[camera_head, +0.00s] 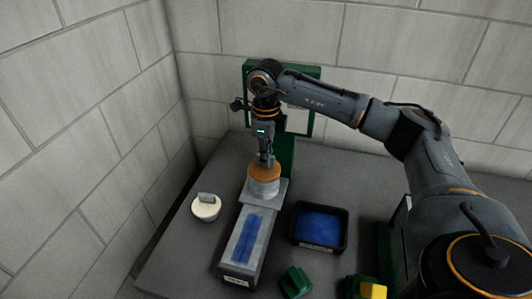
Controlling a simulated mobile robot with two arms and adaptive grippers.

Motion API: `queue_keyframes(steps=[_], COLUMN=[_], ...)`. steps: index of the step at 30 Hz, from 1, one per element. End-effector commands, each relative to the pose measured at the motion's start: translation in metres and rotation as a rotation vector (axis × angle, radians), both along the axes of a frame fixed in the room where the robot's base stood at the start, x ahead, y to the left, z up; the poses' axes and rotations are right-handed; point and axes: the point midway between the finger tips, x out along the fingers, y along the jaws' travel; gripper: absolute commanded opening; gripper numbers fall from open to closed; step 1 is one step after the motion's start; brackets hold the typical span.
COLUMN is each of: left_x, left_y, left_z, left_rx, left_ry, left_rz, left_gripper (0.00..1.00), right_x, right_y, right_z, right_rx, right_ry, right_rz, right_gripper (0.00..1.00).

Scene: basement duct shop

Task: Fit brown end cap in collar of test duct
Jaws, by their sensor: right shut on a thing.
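The test duct (236,262) is a long grey box with blue strips on top and a label on its near end. A round pale grey collar (264,188) stands upright at its far end. The brown end cap (264,172) is at the collar's top. I cannot tell whether it sits inside the collar or just on its rim. My right gripper (265,160) points down from above and is shut on the end cap; its fingers hide the grip. My left gripper is out of view.
A cream round cap (206,210) with a grey handle lies left of the duct. A black tray with a blue inside (320,225) stands to the right. Green blocks (296,282) lie at the front edge. A green framed board (312,74) stands at the back wall.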

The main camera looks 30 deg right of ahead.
Motion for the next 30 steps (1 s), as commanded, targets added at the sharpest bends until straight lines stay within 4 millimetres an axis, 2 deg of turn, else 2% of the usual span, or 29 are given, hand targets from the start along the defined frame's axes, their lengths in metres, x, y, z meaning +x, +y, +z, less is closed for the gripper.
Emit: queue_keyframes(steps=[9, 10, 13, 23, 26, 30], left_x=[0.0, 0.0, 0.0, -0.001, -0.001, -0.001], left_y=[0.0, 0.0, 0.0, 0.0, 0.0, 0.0], left_z=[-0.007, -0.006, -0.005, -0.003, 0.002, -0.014], left_rx=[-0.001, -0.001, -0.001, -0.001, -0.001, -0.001], left_ry=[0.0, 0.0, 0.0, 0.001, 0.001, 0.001], left_rz=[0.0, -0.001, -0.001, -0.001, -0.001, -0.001], left_gripper=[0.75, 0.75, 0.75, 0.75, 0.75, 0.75], right_x=[0.0, 0.0, 0.0, 0.0, 0.0, 0.001], right_y=[0.0, 0.0, 0.0, 0.0, 0.0, 0.001], right_z=[-0.007, -0.006, -0.006, -0.003, 0.005, 0.025], right_rx=[0.001, 0.001, 0.001, 0.001, 0.001, 0.001], right_ry=[-0.001, -0.001, -0.001, -0.001, -0.002, -0.007], right_rz=[-0.001, -0.001, -0.001, -0.001, -0.001, 0.0], right_gripper=[0.0, 0.16, 0.34, 0.34, 0.34, 0.34])
